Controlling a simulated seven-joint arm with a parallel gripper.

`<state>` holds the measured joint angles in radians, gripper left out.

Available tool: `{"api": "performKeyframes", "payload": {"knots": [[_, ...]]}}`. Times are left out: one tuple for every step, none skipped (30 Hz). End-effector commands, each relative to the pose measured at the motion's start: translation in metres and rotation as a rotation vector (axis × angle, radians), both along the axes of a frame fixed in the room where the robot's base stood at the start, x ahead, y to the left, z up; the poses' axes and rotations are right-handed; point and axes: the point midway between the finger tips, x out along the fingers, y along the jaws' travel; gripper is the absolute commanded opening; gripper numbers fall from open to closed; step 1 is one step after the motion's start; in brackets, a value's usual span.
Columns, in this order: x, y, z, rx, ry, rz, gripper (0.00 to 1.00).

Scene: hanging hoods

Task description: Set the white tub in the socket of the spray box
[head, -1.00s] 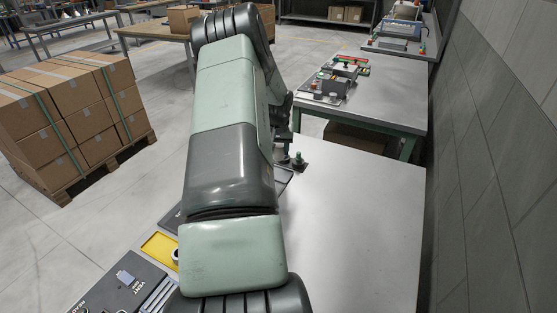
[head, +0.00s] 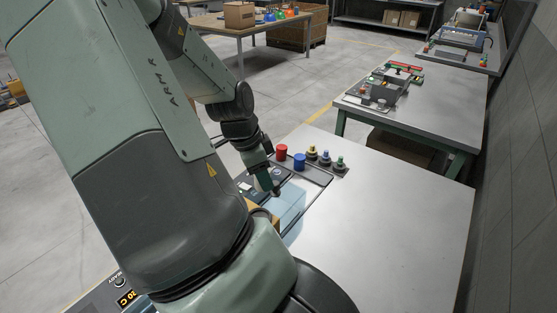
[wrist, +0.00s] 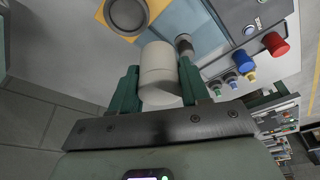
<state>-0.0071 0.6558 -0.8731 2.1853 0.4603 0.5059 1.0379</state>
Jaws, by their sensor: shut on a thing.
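My gripper (wrist: 160,88) has green fingers closed on the sides of the white tub (wrist: 158,70), a plain pale cylinder. In the head view my gripper (head: 272,184) is small and partly behind my arm. The spray box has a clear bluish hood (head: 289,203), which shows beside the tub in the wrist view (wrist: 188,22). A dark round ring with a grey centre (wrist: 127,14), apparently the socket, sits on a yellow-orange base (wrist: 106,14). The tub is apart from this ring in the picture; its height above the box is unclear.
A short grey cylinder (wrist: 184,43) is close to the tub. The table's right side (head: 390,230) is bare.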

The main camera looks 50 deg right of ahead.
Motion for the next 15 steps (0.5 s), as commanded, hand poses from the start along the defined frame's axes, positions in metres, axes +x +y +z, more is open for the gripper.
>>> {"api": "performKeyframes", "payload": {"knots": [[-0.004, 0.013, 0.003, 0.001, 0.000, -0.040, 0.13], [-0.007, 0.019, 0.004, 0.001, 0.000, -0.066, 0.13], [-0.009, 0.025, 0.005, 0.001, -0.001, -0.093, 0.13], [-0.012, 0.029, 0.006, 0.000, 0.000, -0.113, 0.13], [-0.013, 0.033, 0.006, 0.000, 0.000, -0.128, 0.13], [-0.015, 0.036, 0.007, 0.000, 0.000, -0.144, 0.13], [-0.016, 0.038, 0.007, 0.000, 0.000, -0.155, 0.13], [-0.017, 0.040, 0.007, 0.000, 0.000, -0.162, 0.13], [-0.018, 0.041, 0.006, 0.000, 0.000, -0.168, 0.13], [-0.018, 0.041, 0.005, 0.000, 0.000, -0.172, 0.13], [-0.018, 0.041, 0.004, 0.000, 0.000, -0.173, 0.13], [-0.018, 0.041, 0.002, 0.000, 0.000, -0.174, 0.13], [-0.018, 0.041, 0.000, 0.000, 0.001, -0.176, 0.13], [-0.019, 0.041, -0.003, 0.000, 0.001, -0.176, 0.13], [-0.019, 0.041, -0.006, 0.000, 0.002, -0.175, 0.13]]}}
